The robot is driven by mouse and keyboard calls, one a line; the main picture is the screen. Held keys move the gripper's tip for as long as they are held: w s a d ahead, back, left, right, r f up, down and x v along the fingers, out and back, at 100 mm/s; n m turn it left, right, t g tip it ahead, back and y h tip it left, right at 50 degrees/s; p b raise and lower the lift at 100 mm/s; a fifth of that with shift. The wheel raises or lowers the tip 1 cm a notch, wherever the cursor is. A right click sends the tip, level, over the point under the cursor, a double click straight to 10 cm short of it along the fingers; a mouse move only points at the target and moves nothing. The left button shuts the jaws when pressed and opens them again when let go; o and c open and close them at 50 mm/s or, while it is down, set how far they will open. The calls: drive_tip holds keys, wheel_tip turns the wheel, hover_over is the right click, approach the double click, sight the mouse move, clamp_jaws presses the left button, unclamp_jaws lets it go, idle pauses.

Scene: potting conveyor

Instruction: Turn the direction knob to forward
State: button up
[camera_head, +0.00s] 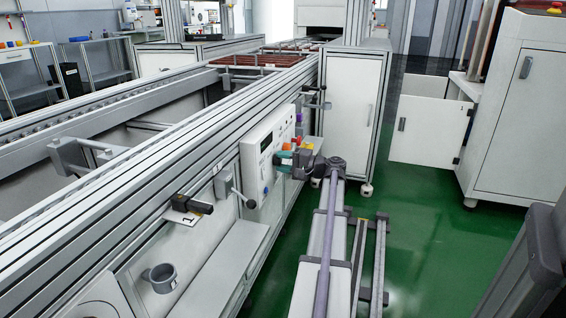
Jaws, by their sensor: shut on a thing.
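The white control panel (257,141) is fixed to the near side of the conveyor, with a dark display and several small coloured controls. My gripper (279,160), with teal parts at its end, reaches in from the right and is at the panel face. It is shut on a small control there, which fits the direction knob. The knob itself is hidden behind the fingers, and its pointer and markings cannot be read.
A lever handle (236,190) sticks out left of the panel. A black sensor (192,204) and a grey cup-like holder (160,277) are nearer. A white cabinet (352,92) stands behind my arm. Green floor (415,225) lies open to the right.

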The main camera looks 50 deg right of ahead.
drive_tip(key=shift+m, duration=0.7)
drive_tip(key=o, duration=0.9)
drive_tip(key=v, duration=1)
drive_tip(key=shift+s+d, duration=0.1)
drive_tip(key=shift+s, duration=0.3)
